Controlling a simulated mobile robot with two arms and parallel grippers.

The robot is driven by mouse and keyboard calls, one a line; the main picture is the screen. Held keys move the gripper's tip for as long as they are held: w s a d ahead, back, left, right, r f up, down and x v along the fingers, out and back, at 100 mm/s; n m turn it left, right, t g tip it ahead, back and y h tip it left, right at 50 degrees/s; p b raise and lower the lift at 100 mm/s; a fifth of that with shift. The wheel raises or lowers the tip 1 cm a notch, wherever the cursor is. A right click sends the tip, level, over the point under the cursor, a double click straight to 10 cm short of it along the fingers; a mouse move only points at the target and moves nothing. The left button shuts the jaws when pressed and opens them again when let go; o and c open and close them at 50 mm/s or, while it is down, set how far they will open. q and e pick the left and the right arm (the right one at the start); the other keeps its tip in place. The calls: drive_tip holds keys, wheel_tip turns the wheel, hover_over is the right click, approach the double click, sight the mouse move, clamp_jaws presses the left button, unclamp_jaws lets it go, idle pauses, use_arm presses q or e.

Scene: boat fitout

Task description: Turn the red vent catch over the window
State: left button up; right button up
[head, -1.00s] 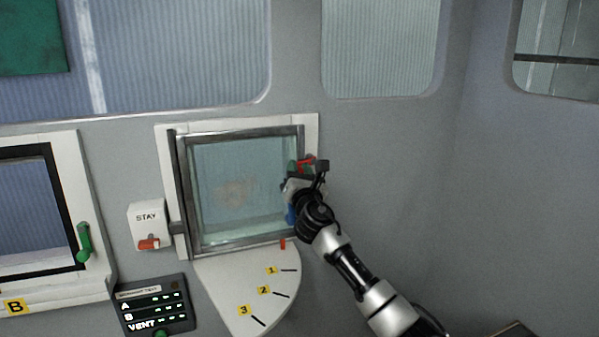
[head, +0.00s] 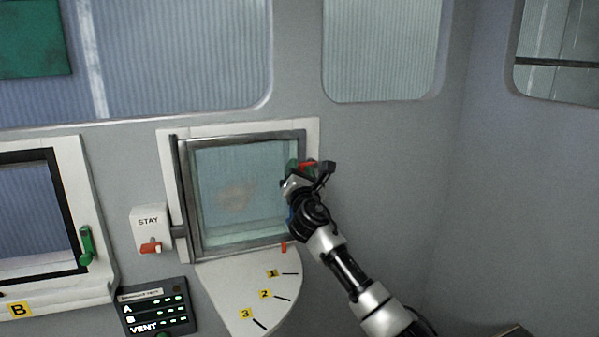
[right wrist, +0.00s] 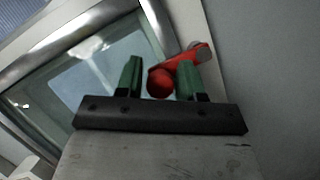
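The window (head: 225,165) has a metal frame and pale glass and sits in the wall, in the middle of the head view. The red vent catch (right wrist: 196,57) is at the window's right side, with a round red knob and an arm running up and right to a grey pivot. My right gripper (right wrist: 158,78) has green fingers, one on each side of the knob. Small gaps seem to show beside the knob, so the fingers look open around it. In the head view the catch (head: 307,165) is mostly hidden behind my right gripper. My left gripper is not in view.
A white STAY box (head: 149,222) with a red lever is left of the window. A white quadrant plate (head: 240,290) marked 1, 2, 3 juts out below. A dark VENT panel (head: 155,309) and another window with a green handle (head: 87,245) are at lower left.

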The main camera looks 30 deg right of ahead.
drive_tip(key=shift+o, duration=0.9)
drive_tip(key=b+v, duration=0.2)
drive_tip(key=v, duration=0.9)
drive_tip(key=shift+w, duration=0.1)
